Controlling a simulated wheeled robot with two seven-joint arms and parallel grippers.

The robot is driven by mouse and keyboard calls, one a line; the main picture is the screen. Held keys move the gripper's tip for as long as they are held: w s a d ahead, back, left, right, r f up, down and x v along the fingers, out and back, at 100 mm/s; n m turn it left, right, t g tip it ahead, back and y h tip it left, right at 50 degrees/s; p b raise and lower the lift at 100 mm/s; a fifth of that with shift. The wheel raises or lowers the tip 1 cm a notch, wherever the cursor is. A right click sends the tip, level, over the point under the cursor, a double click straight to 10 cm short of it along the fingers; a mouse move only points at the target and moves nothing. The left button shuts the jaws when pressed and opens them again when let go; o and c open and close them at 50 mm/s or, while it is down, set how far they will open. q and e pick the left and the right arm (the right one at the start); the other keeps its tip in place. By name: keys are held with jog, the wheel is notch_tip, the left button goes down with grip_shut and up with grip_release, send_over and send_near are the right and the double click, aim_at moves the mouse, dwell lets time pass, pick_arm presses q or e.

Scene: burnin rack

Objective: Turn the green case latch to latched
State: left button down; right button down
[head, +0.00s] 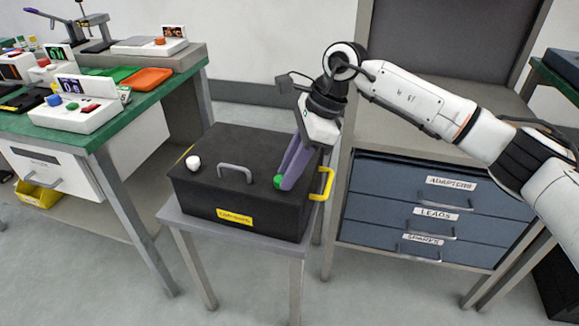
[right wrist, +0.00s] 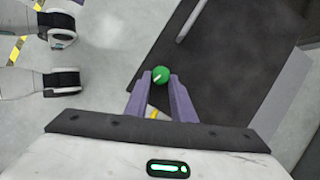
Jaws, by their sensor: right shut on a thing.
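The green case latch (head: 278,181) is a small round knob on the lid of a black case (head: 205,199), near the lid's right front. My right gripper (head: 283,184) reaches down from above, its purple fingers at the knob. In the right wrist view the green knob (right wrist: 160,75) sits between the two fingertips (right wrist: 161,80), with a short white mark on its top. The gripper is shut on it. A white knob (head: 193,162) stands on the lid's left part. My left gripper does not show in the head view.
The case stands on a small grey table (head: 177,217). A grey lid handle (head: 235,170) and a yellow side handle (head: 322,184) stick out near the fingers. A blue drawer cabinet (head: 395,184) is at the right, a green-topped bench (head: 120,112) at the left.

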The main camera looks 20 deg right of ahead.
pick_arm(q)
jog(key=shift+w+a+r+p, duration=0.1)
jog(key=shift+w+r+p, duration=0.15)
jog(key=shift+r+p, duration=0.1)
pick_arm(e)
jog(key=shift+w+n+g, duration=0.1)
jog(key=shift+n+g, duration=0.8)
jog(key=shift+n, duration=1.3)
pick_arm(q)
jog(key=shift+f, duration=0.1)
pick_arm(e)
jog(key=c, duration=1.5)
grip_release()
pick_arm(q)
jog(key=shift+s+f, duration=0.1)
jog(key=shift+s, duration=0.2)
pick_arm(e)
jog(key=shift+d+r, duration=0.15)
jog(key=shift+r, duration=0.05)
pick_arm(q)
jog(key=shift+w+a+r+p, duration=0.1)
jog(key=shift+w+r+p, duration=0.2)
jog(key=shift+p, duration=0.35)
pick_arm(e)
jog(key=v, duration=1)
